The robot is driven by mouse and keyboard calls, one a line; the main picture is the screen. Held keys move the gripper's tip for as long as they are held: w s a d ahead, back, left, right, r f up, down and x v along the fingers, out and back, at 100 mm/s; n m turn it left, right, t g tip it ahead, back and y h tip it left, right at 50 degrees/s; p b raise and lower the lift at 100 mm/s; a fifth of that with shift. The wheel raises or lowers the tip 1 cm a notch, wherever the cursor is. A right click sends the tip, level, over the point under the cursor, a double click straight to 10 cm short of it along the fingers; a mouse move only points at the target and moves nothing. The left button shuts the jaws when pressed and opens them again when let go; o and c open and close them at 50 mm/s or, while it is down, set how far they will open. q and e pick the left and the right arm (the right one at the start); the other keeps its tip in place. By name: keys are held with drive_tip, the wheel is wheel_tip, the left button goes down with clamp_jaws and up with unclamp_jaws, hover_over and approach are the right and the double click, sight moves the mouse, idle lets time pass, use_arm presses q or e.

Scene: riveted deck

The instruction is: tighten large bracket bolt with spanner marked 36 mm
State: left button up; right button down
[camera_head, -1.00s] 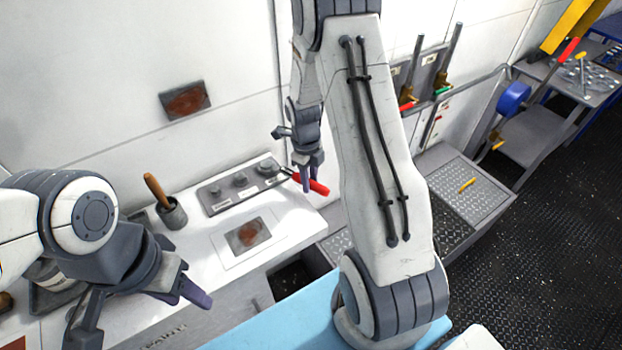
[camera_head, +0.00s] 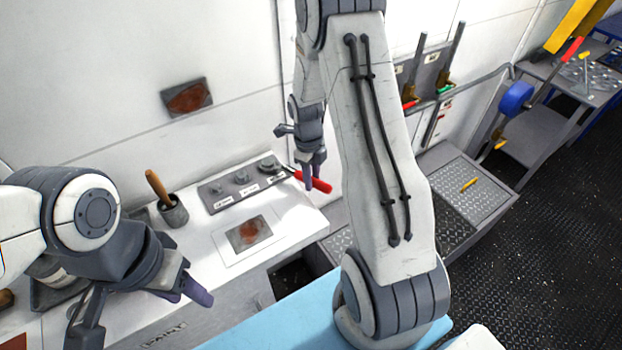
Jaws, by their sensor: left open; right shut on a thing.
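A grey bracket plate (camera_head: 240,186) with several bolts of different sizes lies on the white worktop. The large bolt (camera_head: 268,164) is at its right end. A red-handled spanner (camera_head: 320,185) is held by my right gripper (camera_head: 311,170), which is shut on it. The spanner's thin shaft points left toward the large bolt; whether its head sits around the bolt is too small to tell. Any size marking on it cannot be read. My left gripper (camera_head: 140,310) is open and empty at the lower left, over the worktop's front edge.
A cup with a wooden-handled tool (camera_head: 173,212) stands left of the plate. A rusty square (camera_head: 248,233) lies in front of it. Coloured-handled tools (camera_head: 440,85) hang on the wall rack at right. My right arm hides part of the middle.

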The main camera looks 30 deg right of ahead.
drive_tip(key=shift+w+d, duration=0.1)
drive_tip(key=shift+r, duration=0.2)
drive_tip(key=shift+r+p, duration=2)
drive_tip(key=shift+r, duration=0.6)
